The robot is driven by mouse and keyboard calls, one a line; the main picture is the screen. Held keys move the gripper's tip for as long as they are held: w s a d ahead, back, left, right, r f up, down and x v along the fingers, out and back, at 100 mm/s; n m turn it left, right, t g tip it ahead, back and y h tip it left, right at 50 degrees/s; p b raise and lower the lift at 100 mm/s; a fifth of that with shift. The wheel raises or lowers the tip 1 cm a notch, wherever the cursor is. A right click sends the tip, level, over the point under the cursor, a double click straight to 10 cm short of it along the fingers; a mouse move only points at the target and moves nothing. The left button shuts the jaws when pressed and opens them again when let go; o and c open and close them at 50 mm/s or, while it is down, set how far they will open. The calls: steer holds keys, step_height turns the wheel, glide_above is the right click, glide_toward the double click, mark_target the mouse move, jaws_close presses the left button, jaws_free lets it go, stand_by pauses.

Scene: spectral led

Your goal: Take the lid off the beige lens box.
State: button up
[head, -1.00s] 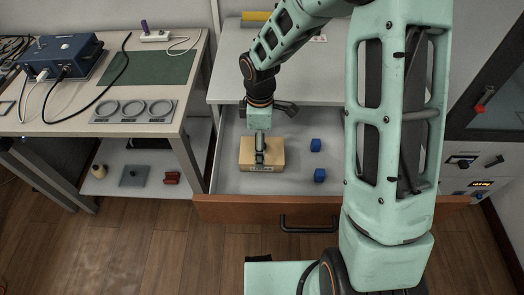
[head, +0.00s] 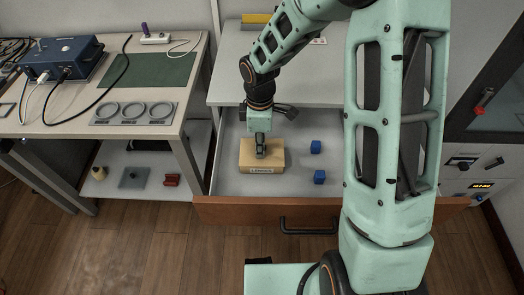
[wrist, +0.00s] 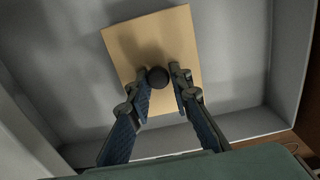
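The beige lens box (head: 275,163) sits in the open drawer, with a pale label on its front face. In the wrist view its beige top (wrist: 125,47) carries a dark round knob (wrist: 157,78). My gripper (head: 260,156) is over the middle of the box and points down. In the wrist view my gripper (wrist: 156,84) is open, with one finger on each side of the knob. The fingers look close to the knob; I cannot tell whether either touches it. The seam between lid and box is not clear.
A workbench (head: 60,122) with a blue device (head: 62,58) stands to the left.

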steer(key=shift+f, duration=0.1)
steer(key=shift+c, duration=1.4)
